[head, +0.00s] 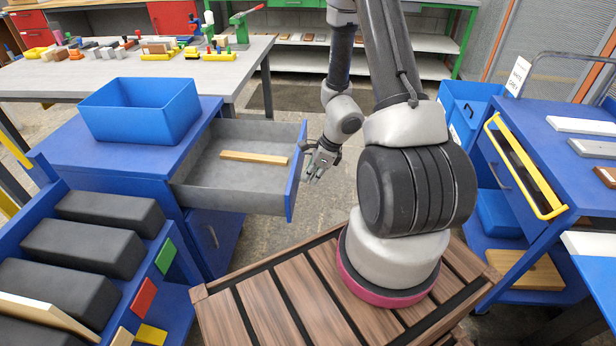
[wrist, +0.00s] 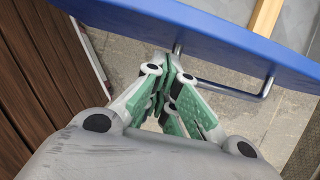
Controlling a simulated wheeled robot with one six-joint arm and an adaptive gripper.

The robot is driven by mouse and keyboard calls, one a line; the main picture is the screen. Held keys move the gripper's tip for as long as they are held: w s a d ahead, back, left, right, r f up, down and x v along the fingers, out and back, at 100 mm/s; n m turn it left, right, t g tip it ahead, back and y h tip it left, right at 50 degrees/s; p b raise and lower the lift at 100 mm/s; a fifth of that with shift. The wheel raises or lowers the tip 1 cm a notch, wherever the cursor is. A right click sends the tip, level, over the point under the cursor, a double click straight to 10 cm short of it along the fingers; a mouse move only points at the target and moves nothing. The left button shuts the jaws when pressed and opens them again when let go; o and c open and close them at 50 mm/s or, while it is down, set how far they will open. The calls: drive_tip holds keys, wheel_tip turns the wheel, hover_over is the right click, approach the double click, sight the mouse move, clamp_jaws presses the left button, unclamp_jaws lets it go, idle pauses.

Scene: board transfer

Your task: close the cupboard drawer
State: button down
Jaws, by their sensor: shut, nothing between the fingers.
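The cupboard drawer (head: 236,196) is pulled out of the blue cupboard (head: 130,160) at the left in the head view. Its blue front panel (head: 297,175) faces right, and a wooden strip (head: 254,158) lies inside it. My gripper (head: 316,178) is just to the right of the front panel, on its outer side. In the wrist view the gripper (wrist: 168,98) is shut and empty. Its tips are close to the blue front edge (wrist: 200,40) and the left end of the metal handle (wrist: 230,92); I cannot tell whether they touch.
A blue bin (head: 140,110) stands on the cupboard top. A rack with black blocks (head: 82,247) is at the lower left. A blue cart with a yellow handle (head: 525,165) stands at the right. Grey floor lies open beyond the drawer.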

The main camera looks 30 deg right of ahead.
drive_tip(key=shift+w+a, duration=0.25)
drive_tip(key=shift+a, duration=0.15)
drive_tip(key=shift+a, duration=0.1)
